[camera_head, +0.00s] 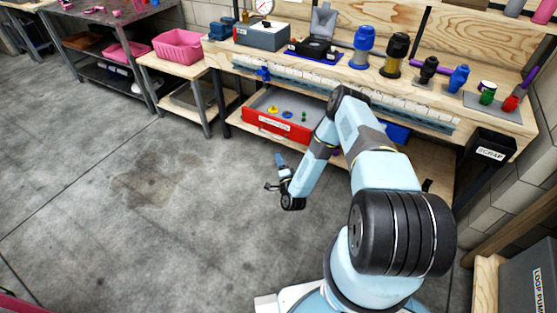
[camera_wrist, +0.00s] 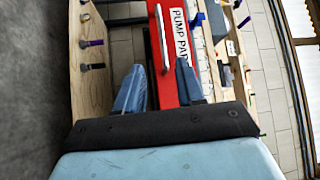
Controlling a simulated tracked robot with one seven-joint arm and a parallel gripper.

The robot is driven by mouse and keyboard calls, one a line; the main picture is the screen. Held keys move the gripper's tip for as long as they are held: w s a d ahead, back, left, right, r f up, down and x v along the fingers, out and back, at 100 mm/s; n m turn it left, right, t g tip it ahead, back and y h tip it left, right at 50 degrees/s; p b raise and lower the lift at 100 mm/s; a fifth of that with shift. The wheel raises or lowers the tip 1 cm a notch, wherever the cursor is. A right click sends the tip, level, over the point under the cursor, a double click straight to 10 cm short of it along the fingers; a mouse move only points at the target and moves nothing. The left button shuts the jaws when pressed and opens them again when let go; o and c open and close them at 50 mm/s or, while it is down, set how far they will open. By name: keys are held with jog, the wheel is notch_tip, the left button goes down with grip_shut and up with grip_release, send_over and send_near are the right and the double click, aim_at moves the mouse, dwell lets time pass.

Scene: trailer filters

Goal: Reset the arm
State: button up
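My gripper (camera_head: 272,186) is at the end of my light blue arm, above the concrete floor in front of the workbench in the head view. In the wrist view its two blue fingers (camera_wrist: 159,92) stand apart with nothing between them, so it is open and empty. Beyond the fingers is the red front of an open drawer (camera_wrist: 161,45) with a white label reading "PUMP PAR...". The same drawer (camera_head: 278,128) shows in the head view, pulled out under the bench with several small coloured parts inside. My gripper is apart from the drawer.
The wooden workbench (camera_head: 335,75) carries a grey box (camera_head: 262,37), blue and black filter housings (camera_head: 363,47) and several small parts. A black scrap bin (camera_head: 490,151) hangs at its right end. Pink bins (camera_head: 178,46) stand at the back left. The floor (camera_head: 120,230) at left is clear.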

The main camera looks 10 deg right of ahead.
jog(key=shift+w+r, duration=0.1)
dwell(0.3)
jog(key=w+r+n+g+y, duration=0.15)
jog(key=w+r+n, duration=0.35)
jog(key=r, duration=0.5)
jog(key=w+r+n+g+y, duration=0.1)
jog(key=w+r+n+g, duration=0.2)
jog(key=w+r, duration=0.6)
jog(key=s+d+r+n+g+h, duration=0.1)
jog(key=s+d+r+n+g, duration=0.15)
jog(key=r, duration=0.95)
jog(key=s+d+r+n+g+h, duration=0.1)
jog(key=s+r+n, duration=0.15)
jog(key=r, duration=0.95)
jog(key=s+d+r+n+g+h, duration=0.1)
jog(key=s+d+r+g+h, duration=0.15)
jog(key=s+r, duration=1.6)
jog(key=s+r+g, duration=0.1)
jog(key=s+r, duration=0.1)
jog(key=s, duration=1.2)
jog(key=s+r+n+g, duration=0.1)
jog(key=s+r+g, duration=0.1)
jog(key=s, duration=1.3)
jog(key=shift+s+d+r, duration=0.15)
jog(key=shift+s+r, duration=0.1)
